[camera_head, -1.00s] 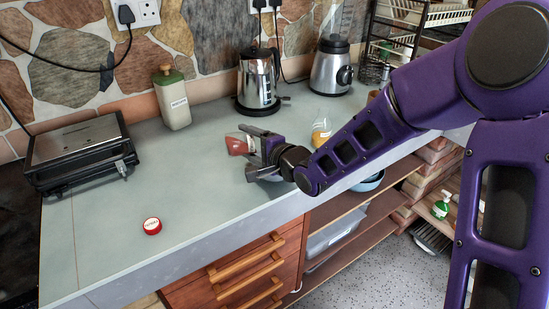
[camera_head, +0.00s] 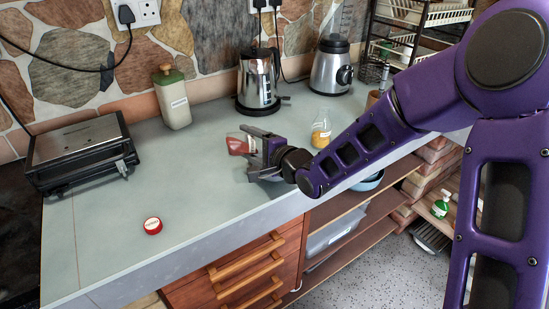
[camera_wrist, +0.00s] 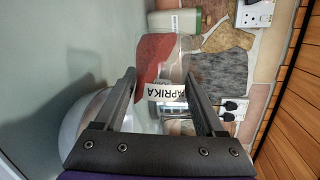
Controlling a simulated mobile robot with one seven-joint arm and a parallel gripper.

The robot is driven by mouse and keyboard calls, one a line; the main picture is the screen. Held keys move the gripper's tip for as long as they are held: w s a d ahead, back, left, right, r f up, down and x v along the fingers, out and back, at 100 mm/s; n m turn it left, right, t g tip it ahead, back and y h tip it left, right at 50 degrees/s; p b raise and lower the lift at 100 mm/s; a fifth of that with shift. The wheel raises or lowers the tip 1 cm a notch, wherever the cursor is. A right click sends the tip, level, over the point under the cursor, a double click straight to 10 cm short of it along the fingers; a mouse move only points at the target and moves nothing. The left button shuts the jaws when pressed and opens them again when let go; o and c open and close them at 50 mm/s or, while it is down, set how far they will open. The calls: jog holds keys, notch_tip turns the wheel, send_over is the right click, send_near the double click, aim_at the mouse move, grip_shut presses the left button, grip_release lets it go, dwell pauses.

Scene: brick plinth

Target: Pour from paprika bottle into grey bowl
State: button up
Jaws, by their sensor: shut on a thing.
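The paprika bottle (camera_wrist: 172,60) is clear glass with a "PAPRIKA" label and red powder gathered on one side. It also shows in the head view (camera_head: 238,146), tipped roughly onto its side above the counter. My gripper (camera_head: 258,154) is shut on it; in the wrist view both fingers (camera_wrist: 160,88) flank the bottle. A pale round thing, likely the grey bowl (camera_wrist: 78,118), shows at the lower left of the wrist view, mostly hidden behind my gripper. In the head view my gripper and arm hide most of that spot. I cannot tell whether powder is falling.
A red lid (camera_head: 153,226) lies on the counter (camera_head: 200,185). A toaster-like grill (camera_head: 82,152) stands left, a green-topped bottle (camera_head: 173,98), kettle (camera_head: 258,82) and blender (camera_head: 331,66) along the wall. An orange-filled flask (camera_head: 321,130) and blue bowl (camera_head: 368,182) are near my arm.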

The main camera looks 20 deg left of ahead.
jog(key=shift+w+d+f+m+y+p, duration=0.15)
jog(key=shift+d+f+m+y+p, duration=0.1)
jog(key=shift+m+y+p, duration=0.4)
dwell(2.5)
jog(key=shift+w+d+r+m+t+y+p, duration=0.25)
jog(key=shift+r+m+p, duration=0.2)
jog(key=shift+m, duration=0.35)
jog(key=shift+w+d+r+m+t+y+p, duration=0.15)
jog(key=shift+d+r+m+y+p, duration=0.25)
jog(key=shift+m, duration=0.35)
dwell(3.3)
